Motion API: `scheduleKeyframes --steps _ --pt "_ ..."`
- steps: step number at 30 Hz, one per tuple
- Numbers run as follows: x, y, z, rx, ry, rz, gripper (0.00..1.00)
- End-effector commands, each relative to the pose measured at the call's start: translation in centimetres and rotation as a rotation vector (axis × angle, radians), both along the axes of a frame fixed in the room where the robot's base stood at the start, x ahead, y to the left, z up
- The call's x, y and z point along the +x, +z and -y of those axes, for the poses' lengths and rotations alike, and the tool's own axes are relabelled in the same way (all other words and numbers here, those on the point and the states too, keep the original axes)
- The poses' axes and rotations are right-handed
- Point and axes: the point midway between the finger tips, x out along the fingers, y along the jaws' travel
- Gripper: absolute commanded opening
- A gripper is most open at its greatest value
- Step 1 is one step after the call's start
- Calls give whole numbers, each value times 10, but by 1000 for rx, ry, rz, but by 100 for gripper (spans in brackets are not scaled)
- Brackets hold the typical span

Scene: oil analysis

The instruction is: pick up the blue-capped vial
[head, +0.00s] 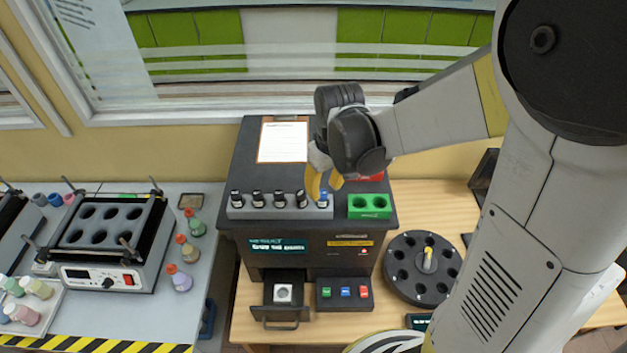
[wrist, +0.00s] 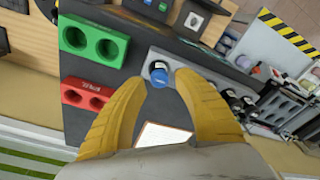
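The blue-capped vial (head: 323,198) stands upright at the right end of a grey rack (head: 278,211) on top of the black analyser. In the wrist view the round blue cap (wrist: 159,73) lies between and slightly beyond the two yellow fingertips. My gripper (head: 322,190) is at the right end of the rack, close above the vial, with its fingers pointing down. In the wrist view my gripper (wrist: 158,80) is open, with a gap around the cap. Contact with the vial cannot be made out.
A clipboard (head: 283,139) lies behind the rack. A black carousel (head: 405,262) stands on the wooden table.

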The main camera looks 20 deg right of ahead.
Motion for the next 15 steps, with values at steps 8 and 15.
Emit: scheduleKeyframes --steps 8,15 --pt "11 -34 -1 0 0 1 36" --pt "12 -52 -1 0 0 1 36"
